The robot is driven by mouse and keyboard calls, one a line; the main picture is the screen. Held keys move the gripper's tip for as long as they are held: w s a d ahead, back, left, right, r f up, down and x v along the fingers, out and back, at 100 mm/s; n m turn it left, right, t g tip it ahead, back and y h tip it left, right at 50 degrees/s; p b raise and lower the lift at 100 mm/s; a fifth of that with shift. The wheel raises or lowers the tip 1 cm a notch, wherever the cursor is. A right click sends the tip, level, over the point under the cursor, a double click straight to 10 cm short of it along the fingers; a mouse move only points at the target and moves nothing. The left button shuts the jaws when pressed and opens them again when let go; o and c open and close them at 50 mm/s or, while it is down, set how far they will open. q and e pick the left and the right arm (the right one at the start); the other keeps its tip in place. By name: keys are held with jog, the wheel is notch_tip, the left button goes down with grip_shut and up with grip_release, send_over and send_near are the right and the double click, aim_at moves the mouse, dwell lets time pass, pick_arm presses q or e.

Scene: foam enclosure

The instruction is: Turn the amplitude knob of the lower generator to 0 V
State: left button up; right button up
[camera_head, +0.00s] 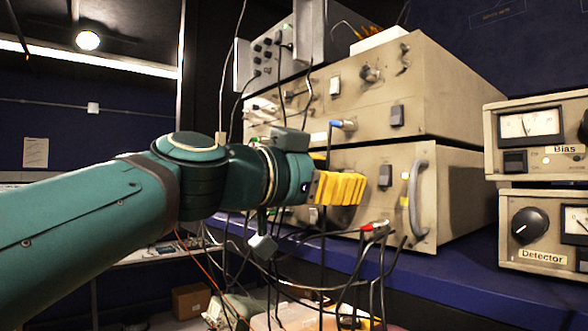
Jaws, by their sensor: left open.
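Two beige generator cases stand stacked on a blue shelf. The lower generator (458,190) has a front panel with a grey handle (418,202) and a dark switch (385,176). My left gripper (350,189), with yellow fingers, is in front of this panel and covers part of its left half. It is open, and I see nothing held in it. I cannot tell whether its fingers touch the panel. I cannot make out the amplitude knob; the gripper and arm hide part of the panel. My right gripper is not in view.
The upper generator (455,95) has switches and connectors. Bias (560,125) and Detector (515,255) meter boxes stand at the right. Dark cables and a red-tipped lead (373,227) hang below the gripper. The blue shelf (470,280) is clear at its right front.

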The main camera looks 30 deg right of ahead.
pick_arm(q)
jog(key=shift+d, duration=0.45)
jog(key=shift+a, duration=0.1)
grip_shut()
